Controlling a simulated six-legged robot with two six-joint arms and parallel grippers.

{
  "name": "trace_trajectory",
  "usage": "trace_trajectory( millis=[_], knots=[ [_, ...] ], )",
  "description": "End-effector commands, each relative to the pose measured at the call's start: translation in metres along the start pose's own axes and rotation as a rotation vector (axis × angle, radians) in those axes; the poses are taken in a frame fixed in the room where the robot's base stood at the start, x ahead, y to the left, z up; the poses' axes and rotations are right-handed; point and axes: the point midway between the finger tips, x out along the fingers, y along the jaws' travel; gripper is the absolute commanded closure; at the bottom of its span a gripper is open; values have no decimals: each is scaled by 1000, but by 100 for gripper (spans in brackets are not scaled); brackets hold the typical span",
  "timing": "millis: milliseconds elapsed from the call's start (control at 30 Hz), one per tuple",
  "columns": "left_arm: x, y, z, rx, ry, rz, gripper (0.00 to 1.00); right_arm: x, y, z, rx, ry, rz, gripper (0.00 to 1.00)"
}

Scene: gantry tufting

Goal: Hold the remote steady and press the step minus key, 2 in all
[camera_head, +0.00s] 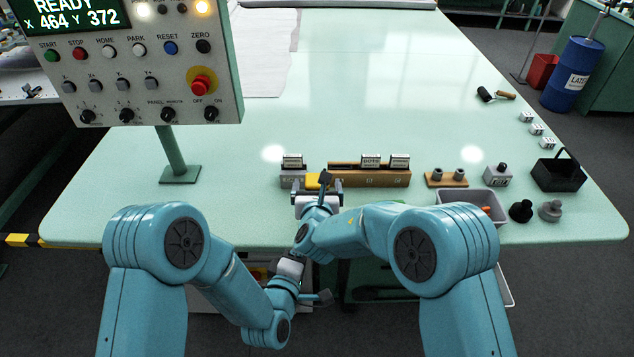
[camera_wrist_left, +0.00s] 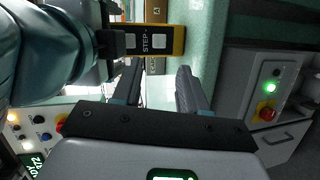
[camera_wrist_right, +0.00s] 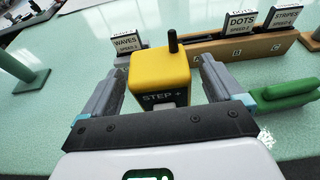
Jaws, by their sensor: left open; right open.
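The remote (camera_head: 313,181) is a yellow and black box with a short black stub on top, near the table's front edge. In the right wrist view the remote (camera_wrist_right: 160,75) stands between the open fingers of my right gripper (camera_wrist_right: 160,88), its "STEP +" label facing the camera. In the left wrist view the remote (camera_wrist_left: 178,40) shows a "STEP" label beside a white square key (camera_wrist_left: 159,41); the label's sign is unclear. My left gripper (camera_wrist_left: 160,82) is open and empty, its fingers pointing towards that face, apart from it. In the head view its fingers are hidden.
A wooden rack (camera_head: 370,178) with labelled blocks stands behind the remote. A grey tray (camera_head: 470,197), dark knobs (camera_head: 520,211) and a black caddy (camera_head: 558,176) are to the right. The control panel (camera_head: 130,60) stands at left. The table's middle is clear.

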Motion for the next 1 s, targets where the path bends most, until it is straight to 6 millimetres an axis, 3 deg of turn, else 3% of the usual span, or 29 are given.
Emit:
trace_trajectory(
  millis=[200,533,567,733,767,900,1000],
  knots=[
    [0,0,0,0,0,0,57,24,0,0,0,0,-1,6],
    [0,0,0,0,0,0,57,27,0,0,1,0,0,6],
    [0,0,0,0,0,0,57,27,0,0,1,0,0,13],
    [0,0,0,0,0,0,57,27,0,0,1,0,0,68],
    [0,0,0,0,0,0,57,27,0,0,1,0,0,74],
    [0,0,0,0,0,0,100,27,0,0,1,0,0,74],
    [0,0,0,0,0,0,100,27,0,0,1,0,0,74]
  ],
)
